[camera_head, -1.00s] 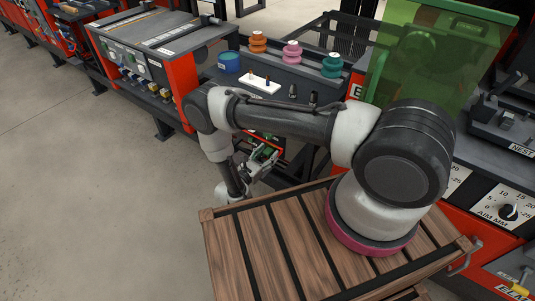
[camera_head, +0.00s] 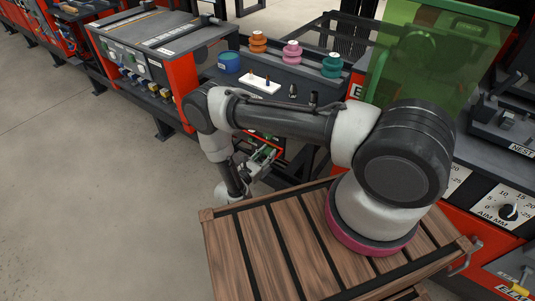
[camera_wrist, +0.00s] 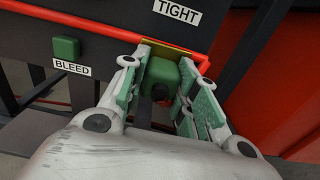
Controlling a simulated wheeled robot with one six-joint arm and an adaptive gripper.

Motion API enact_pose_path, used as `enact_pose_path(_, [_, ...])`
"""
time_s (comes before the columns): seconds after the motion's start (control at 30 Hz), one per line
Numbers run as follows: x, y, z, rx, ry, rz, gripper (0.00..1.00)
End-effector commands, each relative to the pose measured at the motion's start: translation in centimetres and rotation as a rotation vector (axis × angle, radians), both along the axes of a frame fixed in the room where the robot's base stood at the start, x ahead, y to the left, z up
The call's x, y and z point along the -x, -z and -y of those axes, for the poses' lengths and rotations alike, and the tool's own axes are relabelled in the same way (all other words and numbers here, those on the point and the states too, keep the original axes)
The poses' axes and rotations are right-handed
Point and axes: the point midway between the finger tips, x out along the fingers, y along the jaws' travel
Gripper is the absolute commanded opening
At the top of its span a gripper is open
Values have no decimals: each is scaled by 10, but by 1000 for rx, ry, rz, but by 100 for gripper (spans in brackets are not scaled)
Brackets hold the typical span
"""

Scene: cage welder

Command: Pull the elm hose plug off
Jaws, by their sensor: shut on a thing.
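In the wrist view, a green block-like plug (camera_wrist: 163,70) with a dark round end facing me sits between the green-padded fingers of my gripper (camera_wrist: 165,88). My gripper is shut on it, with a finger at each side. The plug is at the lower edge of a dark panel, just below a red strip and a yellowish edge. Whether it is still seated there I cannot tell. In the head view my gripper (camera_head: 262,160) is low beside the bench front, and the plug cannot be made out. No elm name shows beside the held plug.
A green button (camera_wrist: 66,48) with a BLEED label (camera_wrist: 72,68) is left of the fingers. A TIGHT label (camera_wrist: 177,11) is above. The slatted wooden top (camera_head: 285,250) lies near my arm. Open floor (camera_head: 90,200) is at the left.

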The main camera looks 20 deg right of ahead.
Motion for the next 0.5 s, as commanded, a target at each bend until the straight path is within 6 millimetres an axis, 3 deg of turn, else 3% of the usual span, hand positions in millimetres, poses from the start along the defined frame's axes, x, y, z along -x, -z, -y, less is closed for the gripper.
enact_pose_path(0.5, [11,0,-16,1,-2,1,0])
